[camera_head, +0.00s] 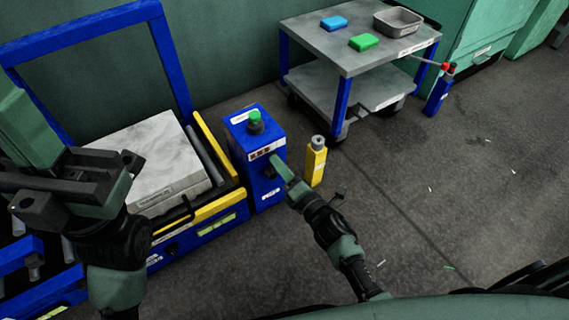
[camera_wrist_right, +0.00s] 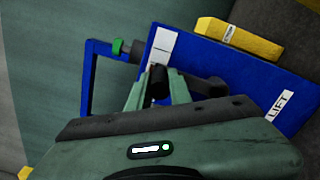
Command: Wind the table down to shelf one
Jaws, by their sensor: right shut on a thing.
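A blue box post (camera_head: 257,185) with a green-topped knob (camera_head: 254,118) and a white label strip stands beside the press frame. In the right wrist view its side (camera_wrist_right: 240,85) carries the word LIFT. My right gripper (camera_head: 278,165) is at the post's right side. In the wrist view, its fingers (camera_wrist_right: 157,88) are shut on a dark crank grip (camera_wrist_right: 157,76), whose dark arm runs right across the blue face. A grey-white slab-like block (camera_head: 150,165) lies inside the blue and yellow frame. My left gripper (camera_head: 75,185) is in front of the frame; its finger opening is unclear.
A yellow post (camera_head: 316,163) stands just right of the blue box. A grey cart (camera_head: 345,50) with blue legs holds a blue block (camera_head: 333,23), a green block (camera_head: 364,42) and a metal tray (camera_head: 398,20). The floor at right is largely free.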

